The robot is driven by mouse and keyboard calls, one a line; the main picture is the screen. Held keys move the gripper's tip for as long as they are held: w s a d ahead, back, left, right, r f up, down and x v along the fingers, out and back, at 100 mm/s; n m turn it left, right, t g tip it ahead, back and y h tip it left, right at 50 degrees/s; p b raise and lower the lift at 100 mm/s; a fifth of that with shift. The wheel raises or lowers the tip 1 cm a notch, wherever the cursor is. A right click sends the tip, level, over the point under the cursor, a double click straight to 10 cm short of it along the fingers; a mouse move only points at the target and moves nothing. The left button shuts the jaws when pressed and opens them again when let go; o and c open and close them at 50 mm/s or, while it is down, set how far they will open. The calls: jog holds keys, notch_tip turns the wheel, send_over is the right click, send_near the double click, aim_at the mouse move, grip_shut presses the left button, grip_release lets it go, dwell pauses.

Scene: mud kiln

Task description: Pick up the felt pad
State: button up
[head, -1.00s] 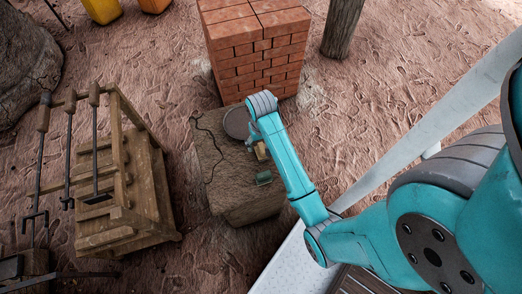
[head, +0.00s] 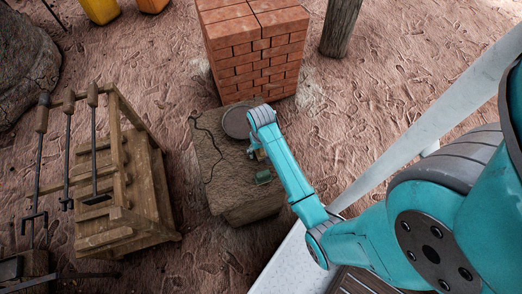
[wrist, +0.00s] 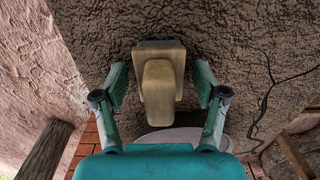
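A tan block with a raised, narrower middle part, apparently the felt pad (wrist: 160,82), lies on the brown cracked slab (head: 210,165). In the wrist view it is between the two fingers of my gripper (wrist: 161,85). My gripper is open, with a gap on each side of the block, and neither finger seems to touch it. In the head view my gripper is mostly hidden behind my arm, and only a bit of the tan block (head: 260,155) shows. I cannot tell its material for sure.
A brick stack (head: 255,50) and a wooden post (head: 341,25) stand behind. A wooden frame (head: 125,190) stands left, with bare ground between.

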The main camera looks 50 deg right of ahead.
jog(key=c, duration=1)
jog(key=shift+r, duration=0.15)
jog(key=shift+c, duration=0.3)
notch_tip(320, 180, up, 10)
jog(key=shift+f, duration=0.1)
jog(key=o, duration=0.7)
jog(key=c, duration=0.4)
